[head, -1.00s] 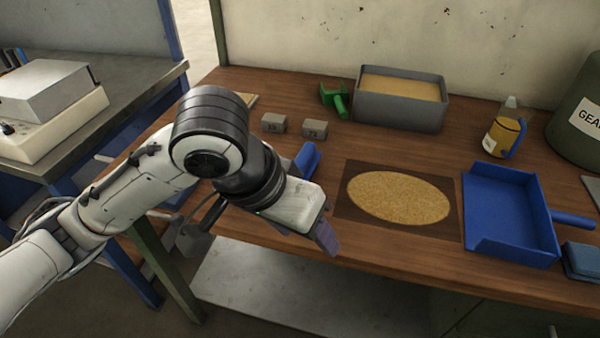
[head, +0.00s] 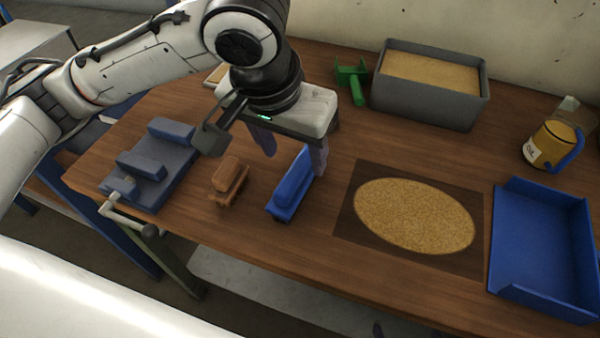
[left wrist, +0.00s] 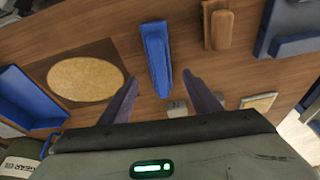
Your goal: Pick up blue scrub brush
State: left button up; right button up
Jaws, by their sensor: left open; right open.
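The blue scrub brush (head: 291,188) lies on the wooden bench, left of the dark mat with the oval of sand. In the left wrist view it (left wrist: 157,57) lies upright in the picture, its lower end close to the space between my fingers. My left gripper (head: 292,152) is open and empty, above the brush's far end, with one finger on each side in the picture. Its fingers also show in the left wrist view (left wrist: 160,80). I cannot tell its exact height above the brush. My right gripper is not in view.
A brown brush (head: 229,181) lies just left of the blue one, with a blue-grey vise (head: 150,165) further left. The sand mat (head: 350,225) and blue dustpan (head: 545,245) lie right. A grey sand bin (head: 425,105) and green tool (head: 352,80) stand behind.

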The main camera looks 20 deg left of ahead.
aim_at(297, 166)
pick_arm(q)
jog(key=shift+x, duration=3.15)
jog(key=c, duration=1.2)
notch_tip(297, 166, up, 10)
jog(key=shift+r+p, duration=0.1)
jog(key=shift+p, duration=0.2)
jog(key=o, duration=0.6)
jog(key=c, duration=0.4)
